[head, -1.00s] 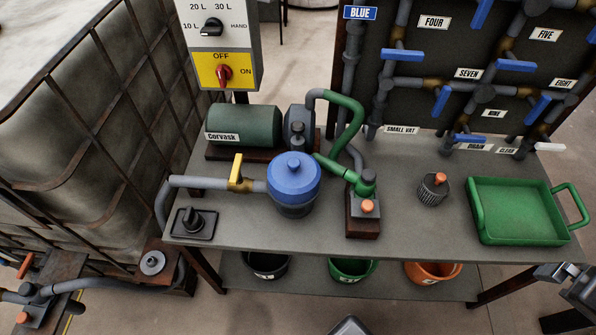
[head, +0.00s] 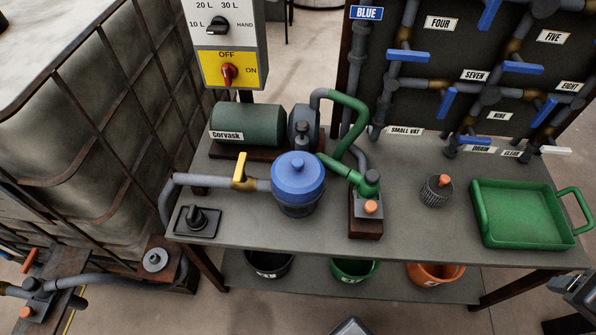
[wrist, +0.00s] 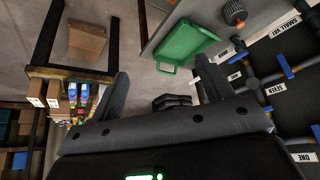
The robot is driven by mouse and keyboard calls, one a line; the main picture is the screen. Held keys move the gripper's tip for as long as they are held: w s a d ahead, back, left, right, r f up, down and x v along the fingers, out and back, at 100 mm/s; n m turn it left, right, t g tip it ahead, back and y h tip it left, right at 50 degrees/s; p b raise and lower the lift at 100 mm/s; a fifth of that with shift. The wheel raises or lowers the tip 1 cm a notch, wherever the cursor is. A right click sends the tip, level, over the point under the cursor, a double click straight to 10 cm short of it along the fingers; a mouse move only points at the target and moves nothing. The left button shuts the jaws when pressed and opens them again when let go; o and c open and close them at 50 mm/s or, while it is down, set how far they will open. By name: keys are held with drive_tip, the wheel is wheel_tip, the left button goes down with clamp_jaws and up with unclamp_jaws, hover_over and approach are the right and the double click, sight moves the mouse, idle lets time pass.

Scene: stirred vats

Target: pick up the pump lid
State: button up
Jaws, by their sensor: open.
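The pump lid is a round blue cap with a small knob (head: 298,174). It sits on top of the dark pump pot (head: 299,209) in the middle of the bench in the head view. The lid is not seen in the wrist view. My gripper (wrist: 166,92) is open in the wrist view, with its two dark fingers wide apart and nothing between them. In the head view a dark part of my arm shows at the lower right edge, well away from the lid.
The bench (head: 420,244) carries a green motor (head: 250,126), a yellow-handled valve (head: 240,172), a green pipe (head: 352,113), a strainer basket (head: 436,192) and a green tray (head: 525,214). A switch box (head: 230,68) stands behind. Buckets (head: 354,270) sit below.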

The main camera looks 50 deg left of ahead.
drive_tip(key=c, duration=0.4)
drive_tip(key=shift+o, duration=0.2)
